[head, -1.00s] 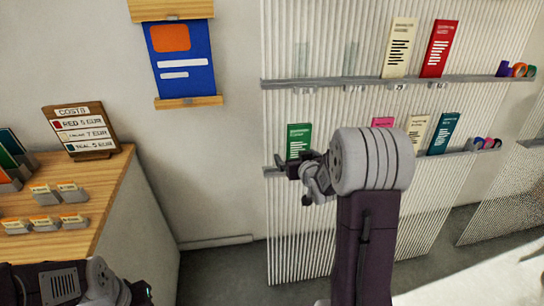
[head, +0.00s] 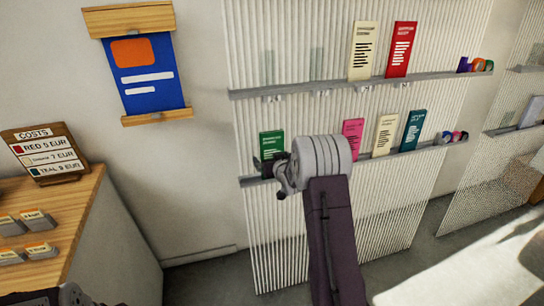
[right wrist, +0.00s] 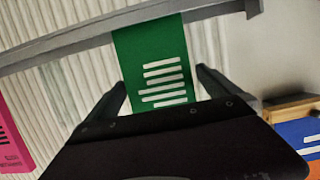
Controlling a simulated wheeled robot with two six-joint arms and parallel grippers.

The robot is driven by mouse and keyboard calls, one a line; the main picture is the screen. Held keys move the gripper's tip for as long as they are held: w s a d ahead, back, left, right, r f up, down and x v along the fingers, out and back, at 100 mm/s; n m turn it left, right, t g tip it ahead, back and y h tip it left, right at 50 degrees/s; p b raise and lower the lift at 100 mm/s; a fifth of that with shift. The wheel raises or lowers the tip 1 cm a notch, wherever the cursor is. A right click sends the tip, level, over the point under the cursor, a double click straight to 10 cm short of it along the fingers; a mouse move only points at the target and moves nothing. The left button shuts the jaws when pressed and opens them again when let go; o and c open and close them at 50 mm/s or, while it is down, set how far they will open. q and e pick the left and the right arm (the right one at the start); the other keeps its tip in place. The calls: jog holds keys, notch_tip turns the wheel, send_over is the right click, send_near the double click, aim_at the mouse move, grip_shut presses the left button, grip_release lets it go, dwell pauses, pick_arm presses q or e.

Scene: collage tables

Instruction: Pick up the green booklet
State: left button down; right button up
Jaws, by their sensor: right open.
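The green booklet (head: 271,143) stands upright at the left end of the lower rail on the ribbed wall panel. My right gripper (head: 266,167) is in front of its lower part and hides some of it. In the right wrist view, the booklet (right wrist: 150,45) shows with white text lines. The open fingers of the right gripper (right wrist: 160,80) lie on either side of it in the picture, with a gap at each side. I cannot tell how far the fingers are in depth from the booklet. Of my left arm only a small part shows at the bottom left; its gripper is out of view.
Pink (head: 352,138), cream (head: 385,135) and teal (head: 412,130) booklets stand farther right on the lower rail (head: 410,152). The upper rail (head: 300,90) holds cream and red booklets. A wooden counter (head: 75,225) with a costs sign (head: 43,153) stands at the left.

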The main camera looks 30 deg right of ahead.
jog(key=shift+d, duration=0.1)
jog(key=c, duration=0.4)
jog(key=shift+r, duration=0.1)
jog(key=c, duration=1.1)
